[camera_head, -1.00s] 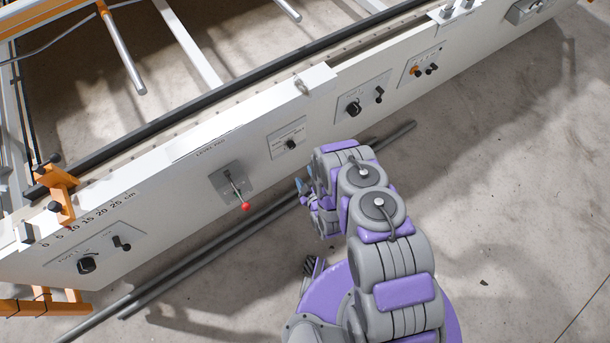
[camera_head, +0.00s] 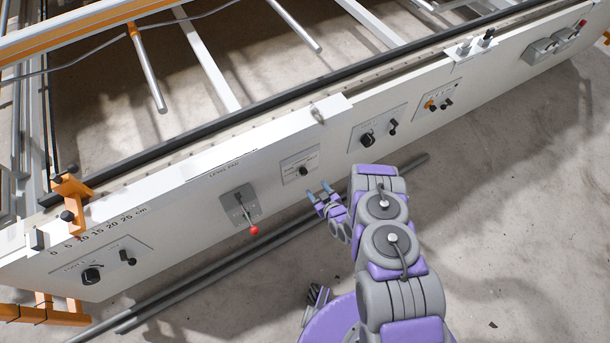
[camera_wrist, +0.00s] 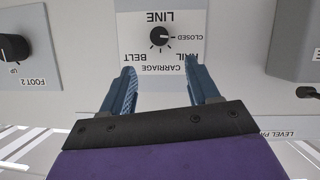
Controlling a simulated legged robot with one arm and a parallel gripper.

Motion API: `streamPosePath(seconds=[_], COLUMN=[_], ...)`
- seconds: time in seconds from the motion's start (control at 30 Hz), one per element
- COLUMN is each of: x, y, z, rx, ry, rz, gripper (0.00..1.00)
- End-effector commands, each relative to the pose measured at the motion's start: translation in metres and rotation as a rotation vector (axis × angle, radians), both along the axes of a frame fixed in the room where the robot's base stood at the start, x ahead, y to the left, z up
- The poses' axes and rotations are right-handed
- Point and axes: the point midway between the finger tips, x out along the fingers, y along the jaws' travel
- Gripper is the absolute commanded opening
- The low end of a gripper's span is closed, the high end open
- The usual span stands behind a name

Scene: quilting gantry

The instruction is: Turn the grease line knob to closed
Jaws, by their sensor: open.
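The grease line knob (camera_head: 304,171) is a small black dial on a light plate in the white side panel. In the wrist view the black knob (camera_wrist: 161,37) shows upside down on its label plate (camera_wrist: 137,22), with the words LINE, CLOSED, RAIL, CARRIAGE and BELT around it.
A red-tipped lever (camera_head: 245,215) is on the panel left of the knob. Another black knob (camera_head: 367,140) and a switch (camera_head: 393,127) are to its right. Grey pipes (camera_head: 215,270) lie on the floor along the panel. Open concrete floor (camera_head: 520,210) is at right.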

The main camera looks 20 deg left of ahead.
Motion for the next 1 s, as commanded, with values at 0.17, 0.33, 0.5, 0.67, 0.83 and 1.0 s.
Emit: streamPosePath(seconds=[0.17, 0.33, 0.5, 0.67, 0.83, 1.0], x=[0.023, 0.043, 0.06, 0.071, 0.078, 0.08], y=[0.025, 0.044, 0.062, 0.073, 0.081, 0.082], z=[-0.016, -0.027, -0.037, -0.043, -0.046, -0.046], rx=[0.002, 0.002, 0.002, 0.0, 0.002, 0.002], ry=[-0.005, -0.003, -0.003, 0.0, -0.002, 0.0], rz=[0.003, 0.001, 0.001, 0.001, 0.0, -0.002], gripper=[0.6, 0.6, 0.6, 0.6, 0.6, 0.6])
